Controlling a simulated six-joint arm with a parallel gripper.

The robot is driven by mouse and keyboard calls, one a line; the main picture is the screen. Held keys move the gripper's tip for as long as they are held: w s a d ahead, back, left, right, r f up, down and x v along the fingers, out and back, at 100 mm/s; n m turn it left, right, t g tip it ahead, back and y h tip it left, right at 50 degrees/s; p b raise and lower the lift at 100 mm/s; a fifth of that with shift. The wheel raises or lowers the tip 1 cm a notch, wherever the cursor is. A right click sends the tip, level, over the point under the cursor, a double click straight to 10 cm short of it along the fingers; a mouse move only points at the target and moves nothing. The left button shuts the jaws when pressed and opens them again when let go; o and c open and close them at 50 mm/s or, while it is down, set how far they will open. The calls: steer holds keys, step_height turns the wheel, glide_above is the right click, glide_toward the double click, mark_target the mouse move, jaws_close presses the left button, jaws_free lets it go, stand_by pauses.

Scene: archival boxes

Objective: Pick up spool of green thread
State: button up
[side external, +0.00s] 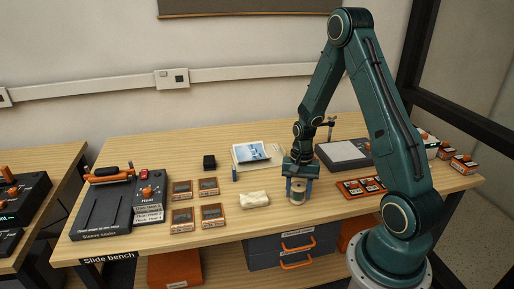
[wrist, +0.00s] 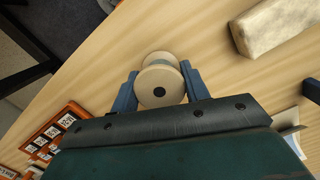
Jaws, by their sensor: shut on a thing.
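A spool (wrist: 160,86) with cream, round flanges sits between the two blue fingers of my gripper (wrist: 159,75) in the wrist view. Little of its wound thread shows between the flanges, and its green colour is hard to make out. In the side view the spool (side external: 297,196) stands upright below my gripper (side external: 298,187), near the front edge of the bench. The fingers are shut on it from both sides. I cannot tell whether its base touches the wood.
A pale wrapped block (side external: 255,199) lies just left of the spool; it also shows in the wrist view (wrist: 277,25). Orange-framed slides (side external: 362,186) lie to the right. A grey-topped device (side external: 343,153) stands behind. Bare wood lies in front.

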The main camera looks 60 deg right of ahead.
mark_target(298, 185)
steer(key=shift+r, duration=0.1)
step_height(298, 185, up, 20)
stand_by(0.8)
stand_by(0.5)
